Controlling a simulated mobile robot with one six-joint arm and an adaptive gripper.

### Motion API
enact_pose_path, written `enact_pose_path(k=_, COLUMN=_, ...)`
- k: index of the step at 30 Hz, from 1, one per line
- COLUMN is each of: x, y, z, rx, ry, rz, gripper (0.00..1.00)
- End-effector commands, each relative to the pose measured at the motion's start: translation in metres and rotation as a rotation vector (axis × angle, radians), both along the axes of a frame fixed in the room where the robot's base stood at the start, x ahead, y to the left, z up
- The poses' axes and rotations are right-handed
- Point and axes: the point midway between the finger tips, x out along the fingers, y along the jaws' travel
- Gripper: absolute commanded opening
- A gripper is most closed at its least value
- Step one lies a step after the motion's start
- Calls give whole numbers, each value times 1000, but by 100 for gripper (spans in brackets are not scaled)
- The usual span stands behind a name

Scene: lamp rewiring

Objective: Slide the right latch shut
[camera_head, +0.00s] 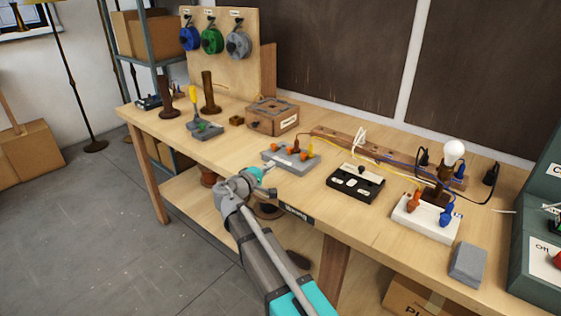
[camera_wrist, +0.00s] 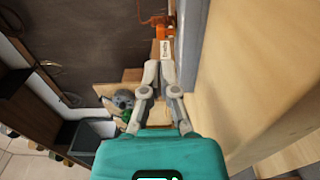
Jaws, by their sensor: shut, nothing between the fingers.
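A grey fixture (camera_head: 272,158) with orange parts, one of them at its right (camera_head: 305,153), sits near the table's front edge in the head view. These may be the latches; the picture is too small to tell whether they are shut. My gripper's teal body (camera_head: 256,172) is just in front of and left of this fixture; its fingertips are hard to make out there. In the wrist view my gripper (camera_wrist: 160,74) is shut and empty. Its fingers point toward a white label (camera_wrist: 166,49) and an orange part (camera_wrist: 160,20) beyond the tips. Contact with them cannot be told.
A black box (camera_head: 345,182) stands right of the fixture, then a white lamp base (camera_head: 428,226) with a bulb (camera_head: 453,151). A wooden box (camera_head: 270,120) is behind. Cables run along the back of the table (camera_head: 225,155). Bare tabletop lies left of the fixture.

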Motion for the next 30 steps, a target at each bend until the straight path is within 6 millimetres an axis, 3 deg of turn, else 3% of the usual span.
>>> enact_pose_path(k=9, x=-24, y=15, z=0, rx=0, ry=0, rz=-1, gripper=0)
enact_pose_path(k=30, x=-26, y=16, z=0, rx=0, ry=0, rz=-2, gripper=0)
